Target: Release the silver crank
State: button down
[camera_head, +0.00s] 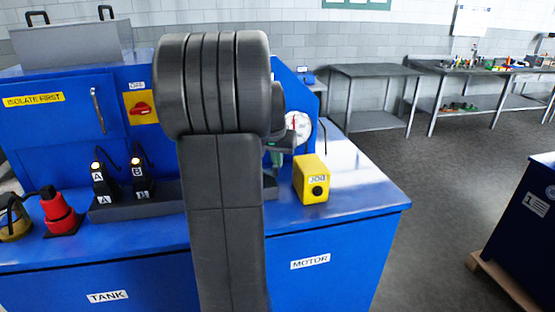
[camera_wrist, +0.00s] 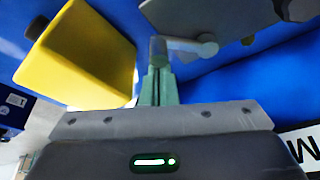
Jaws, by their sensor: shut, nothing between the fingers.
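The silver crank (camera_wrist: 186,45) shows in the wrist view near the top middle, as a short bar with a round hub (camera_wrist: 207,44) at its right and an upright grip (camera_wrist: 158,50) at its left. My gripper (camera_wrist: 158,75) has its green fingers closed together, with their tips right at the crank's grip. I cannot tell whether they touch it. Nothing shows between the fingers. In the head view my gripper (camera_head: 276,160) is partly hidden behind my arm, and I cannot make out the crank there.
The yellow JOG box (camera_head: 312,180) stands right of my gripper on the blue bench (camera_head: 360,195). A white dial (camera_head: 298,126) is behind. Connectors A (camera_head: 104,178) and B (camera_head: 141,175) and a red plug (camera_head: 60,212) are at the left. The bench's right end is clear.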

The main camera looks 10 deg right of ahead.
jog(key=shift+s+a+m, duration=0.15)
jog(key=shift+s+m, duration=0.15)
jog(key=shift+m, duration=0.4)
jog(key=shift+s+a+f+m+g+h+b, duration=0.1)
jog(key=shift+s+a+m+g+h+b, duration=0.25)
jog(key=shift+m+b, duration=0.4)
jog(key=m, duration=0.2)
jog(key=s+a+m+g+h, duration=0.1)
jog(key=m, duration=0.1)
jog(key=shift+a+b, duration=0.15)
jog(key=shift+b, duration=0.15)
jog(key=shift+s+a+m+g, duration=0.2)
jog(key=shift+a+m, duration=0.1)
jog(key=shift+m, duration=0.35)
jog(key=shift+s+a+m+g, duration=0.15)
jog(key=shift+a+m, duration=0.15)
jog(key=shift+m, duration=0.3)
jog(key=a+m, duration=0.1)
jog(key=m, duration=0.1)
jog(key=m+g, duration=0.1)
jog(key=shift+a+m, duration=0.35)
jog(key=shift+m, duration=0.05)
jog(key=shift+a, duration=0.3)
